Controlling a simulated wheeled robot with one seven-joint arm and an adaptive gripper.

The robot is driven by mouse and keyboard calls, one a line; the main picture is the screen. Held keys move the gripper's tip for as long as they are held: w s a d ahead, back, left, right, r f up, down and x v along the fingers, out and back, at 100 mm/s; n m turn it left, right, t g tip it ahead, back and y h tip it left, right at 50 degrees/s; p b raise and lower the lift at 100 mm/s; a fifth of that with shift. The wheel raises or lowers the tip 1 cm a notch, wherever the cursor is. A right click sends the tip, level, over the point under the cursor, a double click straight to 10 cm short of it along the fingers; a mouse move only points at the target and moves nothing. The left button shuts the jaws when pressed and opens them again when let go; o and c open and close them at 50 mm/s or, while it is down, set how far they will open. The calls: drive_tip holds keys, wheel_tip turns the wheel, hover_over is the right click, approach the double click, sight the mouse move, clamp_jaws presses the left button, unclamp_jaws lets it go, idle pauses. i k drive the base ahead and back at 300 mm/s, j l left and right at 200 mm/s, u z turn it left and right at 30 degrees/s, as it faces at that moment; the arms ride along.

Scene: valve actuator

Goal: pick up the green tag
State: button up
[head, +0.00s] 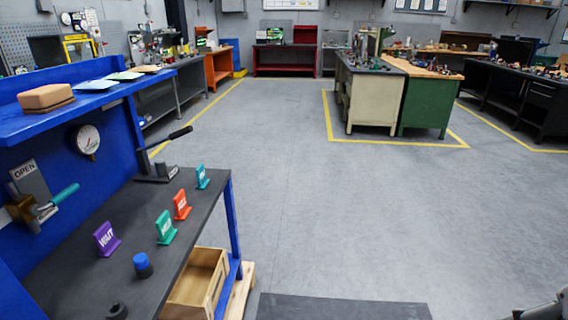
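The green tag (165,228) stands upright on the dark top of the blue workbench (75,285), with white lettering too small to read. A purple tag (106,239) marked WAIT stands to its left. An orange-red tag (181,205) stands just behind it, and a teal tag (202,177) stands farther back near the bench's far right corner. Nothing touches or covers the green tag. Only a grey piece, probably of my arm, shows at the bottom right corner, well away from the bench. My gripper's fingers are not in view.
A blue-topped cylinder (142,264) stands in front of the green tag. A black lever (168,140) on a base stands at the bench's back. A wooden crate (197,283) sits low beside the bench, near a dark floor mat (340,307). The grey floor to the right is clear.

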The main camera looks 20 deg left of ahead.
sight(166, 232)
drive_tip(key=i+j, duration=0.15)
drive_tip(key=i, duration=0.75)
drive_tip(key=i+j, duration=0.1)
drive_tip(key=i, duration=0.8)
drive_tip(key=i+u, duration=0.1)
drive_tip(key=u, duration=0.35)
drive_tip(key=i+u, duration=0.1)
drive_tip(key=u, duration=0.3)
drive_tip(key=i+u, duration=0.1)
drive_tip(key=u, duration=0.35)
drive_tip(key=l+u, duration=0.15)
drive_tip(key=u, duration=0.25)
